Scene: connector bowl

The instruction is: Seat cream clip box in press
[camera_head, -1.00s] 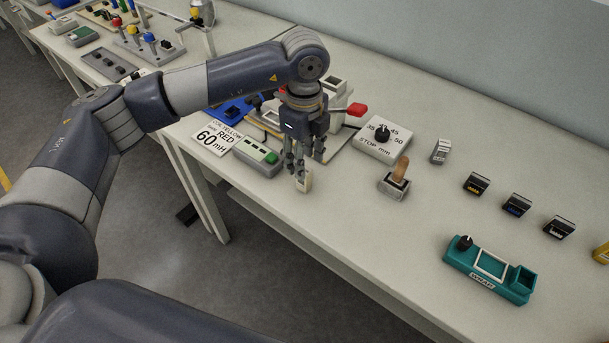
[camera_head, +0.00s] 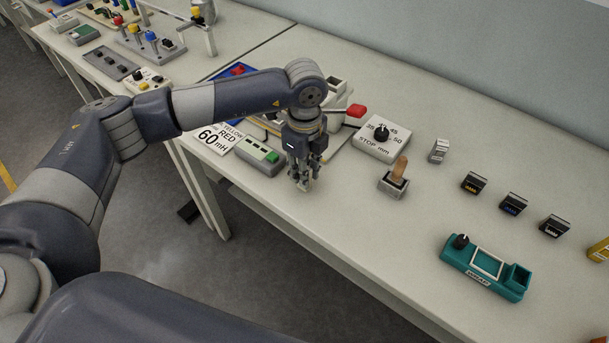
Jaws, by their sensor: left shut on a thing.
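My left gripper (camera_head: 304,178) points down over the front part of the table and is shut on the cream clip box (camera_head: 304,186). Only a small pale piece of the box shows below the fingertips; the fingers hide the rest. The press (camera_head: 336,87) stands behind the gripper, with a red-tipped lever (camera_head: 356,110) reaching out to the right. My wrist and gripper hide much of the press, including where a box sits in it. The box is in front of the press, apart from it. My right gripper is out of view.
A grey box with a green button (camera_head: 258,156) and a "60 mH" card (camera_head: 217,138) lie left of the gripper. A "STOP mm" dial box (camera_head: 381,140) and a wooden-handled holder (camera_head: 394,182) stand to the right. A teal fixture (camera_head: 485,268) is farther right. The table's front edge is close.

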